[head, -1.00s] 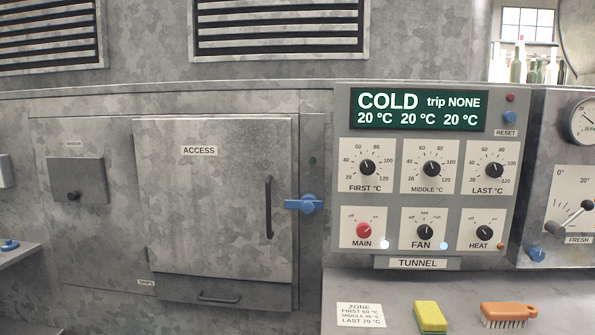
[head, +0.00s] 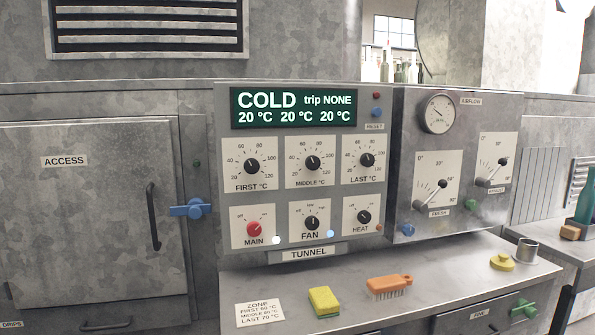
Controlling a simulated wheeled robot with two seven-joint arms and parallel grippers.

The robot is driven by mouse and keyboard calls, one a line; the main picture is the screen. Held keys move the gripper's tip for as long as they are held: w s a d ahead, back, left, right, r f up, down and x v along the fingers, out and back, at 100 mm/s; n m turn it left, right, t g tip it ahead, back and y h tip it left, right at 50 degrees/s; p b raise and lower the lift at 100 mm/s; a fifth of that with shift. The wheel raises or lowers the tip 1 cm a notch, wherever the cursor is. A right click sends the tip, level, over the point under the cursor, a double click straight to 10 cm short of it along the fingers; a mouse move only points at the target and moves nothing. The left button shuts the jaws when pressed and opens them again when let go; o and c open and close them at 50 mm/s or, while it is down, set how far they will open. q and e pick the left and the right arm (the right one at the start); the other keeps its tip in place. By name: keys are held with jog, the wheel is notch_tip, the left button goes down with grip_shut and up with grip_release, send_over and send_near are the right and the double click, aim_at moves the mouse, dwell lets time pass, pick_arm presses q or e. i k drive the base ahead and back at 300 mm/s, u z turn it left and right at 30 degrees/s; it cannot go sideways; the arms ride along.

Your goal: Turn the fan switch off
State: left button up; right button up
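The fan switch (head: 312,223) is a small black knob on a white plate marked FAN, in the lower row of the tunnel panel (head: 222,150). Its pointer looks turned roughly upward, but it is too small to read surely. A pale blue lamp (head: 330,234) glows at its lower right. The red main knob (head: 254,229) is to its left, with a white lit lamp (head: 276,240). The black heat knob (head: 364,217) is to its right. The display (head: 294,107) reads COLD, trip NONE, 20 °C three times. Neither of my grippers is in view.
A ledge (head: 440,285) below the panel holds a zone card (head: 261,313), a yellow sponge (head: 324,302) and an orange brush (head: 389,286). The access door (head: 80,220) with a blue latch (head: 191,208) is at left. The airflow panel (head: 405,180) is at right.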

aim_at(311, 222)
jog(key=z, duration=1.1)
jog(key=i, duration=0.5)
jog(key=u, duration=0.95)
